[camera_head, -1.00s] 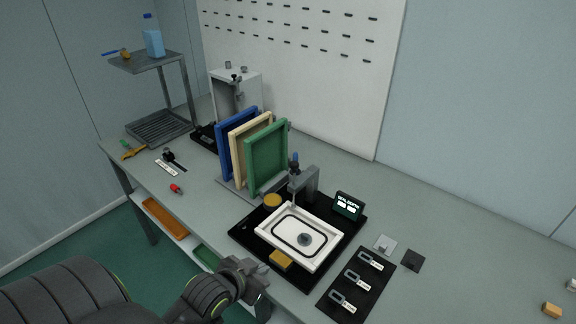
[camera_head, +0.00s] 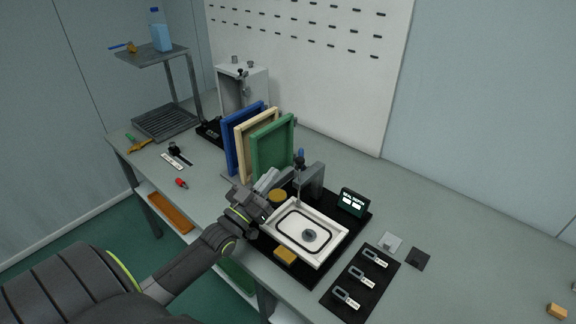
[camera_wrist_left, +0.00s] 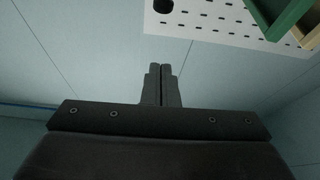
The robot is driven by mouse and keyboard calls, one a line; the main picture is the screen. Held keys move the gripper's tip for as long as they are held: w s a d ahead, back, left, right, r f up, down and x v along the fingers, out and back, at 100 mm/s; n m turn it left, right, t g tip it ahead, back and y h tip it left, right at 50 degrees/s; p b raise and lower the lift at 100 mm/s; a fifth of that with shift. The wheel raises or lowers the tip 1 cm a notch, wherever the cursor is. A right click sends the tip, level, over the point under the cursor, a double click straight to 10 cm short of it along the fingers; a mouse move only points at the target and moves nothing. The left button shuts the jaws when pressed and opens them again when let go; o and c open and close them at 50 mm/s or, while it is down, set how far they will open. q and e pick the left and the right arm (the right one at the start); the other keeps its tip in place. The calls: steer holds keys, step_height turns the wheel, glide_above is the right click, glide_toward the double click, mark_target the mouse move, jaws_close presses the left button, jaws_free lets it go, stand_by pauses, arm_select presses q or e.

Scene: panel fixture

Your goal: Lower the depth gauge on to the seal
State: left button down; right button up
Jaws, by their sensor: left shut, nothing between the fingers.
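The depth gauge (camera_head: 312,182) is a grey post with a blue-topped thin plunger, standing at the back left edge of the white panel tray (camera_head: 336,238). The plunger hangs near the panel's back corner; I cannot tell whether its tip touches anything. The seal (camera_head: 291,219) is a black rounded ring lying in the white panel, with a grey disc (camera_head: 309,235) inside it. My left gripper (camera_head: 272,177) is shut and empty, left of the gauge and in front of the green frame. Its closed fingers also show in the wrist view (camera_wrist_left: 161,72). My right gripper is not in view.
Blue, cream and green (camera_head: 272,148) frames stand in a rack just behind my left gripper. A small display (camera_head: 353,202) stands right of the gauge.

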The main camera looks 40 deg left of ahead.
arm_select(q)
step_height(320, 180, up, 4)
steer(key=p, duration=0.2)
glide_above(298, 164)
steer(key=s, duration=0.2)
steer(key=shift+w+a+f, duration=0.15)
steer(key=shift+w+f, duration=0.05)
steer(key=shift+f, duration=0.9)
steer(key=shift+w+a+f, duration=0.15)
steer(key=shift+w+f, duration=0.05)
steer(key=shift+f, duration=0.85)
step_height(298, 164, down, 3)
steer(key=shift+r+b, duration=0.1)
steer(key=shift+b, duration=1.15)
steer(key=shift+f, duration=0.35)
steer(key=shift+r, duration=0.1)
